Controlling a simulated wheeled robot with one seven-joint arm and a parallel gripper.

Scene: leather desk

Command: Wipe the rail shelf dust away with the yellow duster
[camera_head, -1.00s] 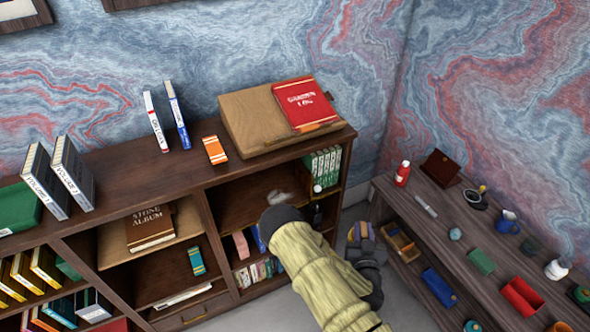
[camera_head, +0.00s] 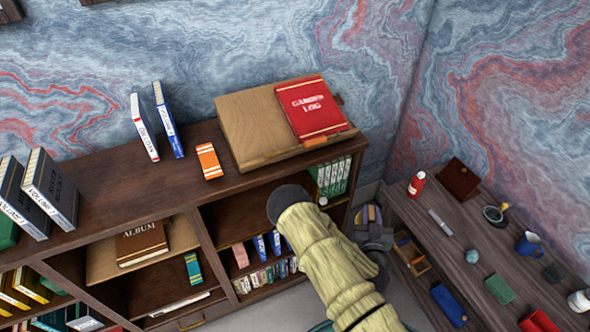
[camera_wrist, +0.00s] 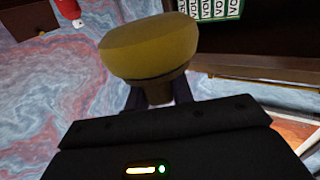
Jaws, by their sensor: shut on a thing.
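The yellow duster (camera_wrist: 150,48) fills the upper middle of the wrist view, with its pad outward and its dark neck between the fingers of my gripper (camera_wrist: 160,96). My gripper is shut on it. In the head view my gripper (camera_head: 374,238) is partly behind my sleeved arm, in the gap between bookcase and side table. The shelf (camera_head: 240,215) in the bookcase's right bay is partly covered by my arm. No dust shows on its visible part; the stretch behind my arm is hidden. The duster appears apart from the shelf.
Green volumes (camera_head: 335,177) stand at the shelf's right end. A red log book (camera_head: 310,108) lies on a board on top. The side table (camera_head: 425,212) at right carries a red bottle (camera_head: 416,184) and small items. Small books fill the level below the shelf.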

